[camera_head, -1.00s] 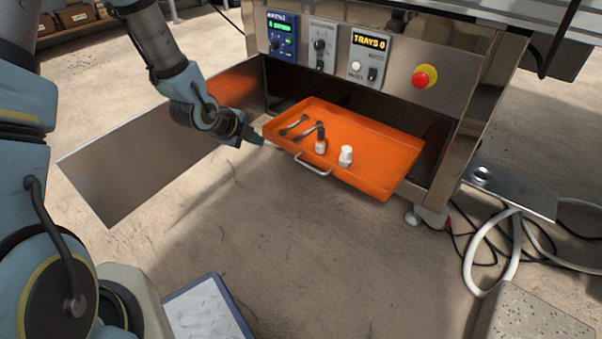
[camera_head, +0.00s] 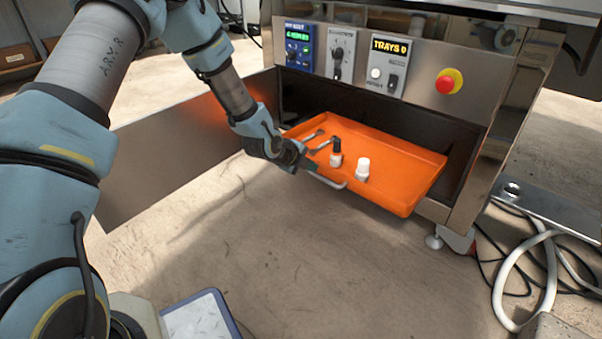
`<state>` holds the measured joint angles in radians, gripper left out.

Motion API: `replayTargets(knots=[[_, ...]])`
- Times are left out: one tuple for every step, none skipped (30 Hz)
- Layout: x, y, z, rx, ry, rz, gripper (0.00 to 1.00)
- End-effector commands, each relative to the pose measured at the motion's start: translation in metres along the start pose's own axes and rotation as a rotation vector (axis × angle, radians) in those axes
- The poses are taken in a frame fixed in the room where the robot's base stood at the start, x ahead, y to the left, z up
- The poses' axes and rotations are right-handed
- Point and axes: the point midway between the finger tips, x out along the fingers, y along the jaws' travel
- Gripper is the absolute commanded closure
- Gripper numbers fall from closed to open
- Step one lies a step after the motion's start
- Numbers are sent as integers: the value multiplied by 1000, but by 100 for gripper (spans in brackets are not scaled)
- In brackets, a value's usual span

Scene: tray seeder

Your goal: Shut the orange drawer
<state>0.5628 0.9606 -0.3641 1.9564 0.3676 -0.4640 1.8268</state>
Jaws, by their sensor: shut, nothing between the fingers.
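The orange drawer (camera_head: 398,178) is pulled out of the steel cabinet below the control panel. It holds two wrenches, a dark-capped bottle (camera_head: 336,153) and a white bottle (camera_head: 362,168). Its pale bar handle (camera_head: 328,181) is on the front face, partly hidden by my gripper. My gripper (camera_head: 308,168) is shut and empty at the drawer's front left, by the left end of the handle. I cannot tell whether it touches the drawer.
A steel door (camera_head: 185,150) stands open to the left of the drawer. A red stop button (camera_head: 447,82) is on the panel above. Cables and a white hose (camera_head: 500,270) lie on the floor at right. The floor before the drawer is clear.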

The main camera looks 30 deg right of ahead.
Motion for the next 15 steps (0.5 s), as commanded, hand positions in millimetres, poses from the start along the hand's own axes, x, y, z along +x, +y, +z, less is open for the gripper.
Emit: replayTargets(knots=[[7,-3,0,0,0,-2,100],[9,-5,0,0,0,-1,100],[11,-7,0,-1,-1,0,100],[13,-9,1,-1,-1,0,100],[14,-11,0,-1,-1,0,100],[15,-12,0,-1,0,0,100],[15,-13,0,-1,0,1,100],[16,-14,0,-1,1,1,100],[16,-14,0,-1,1,1,100],[16,-15,0,-1,1,2,100],[16,-15,0,-1,1,2,100],[16,-15,0,-1,1,2,100],[16,-15,0,-1,1,2,100],[16,-15,0,-1,0,2,100],[16,-15,0,-1,0,2,100]])
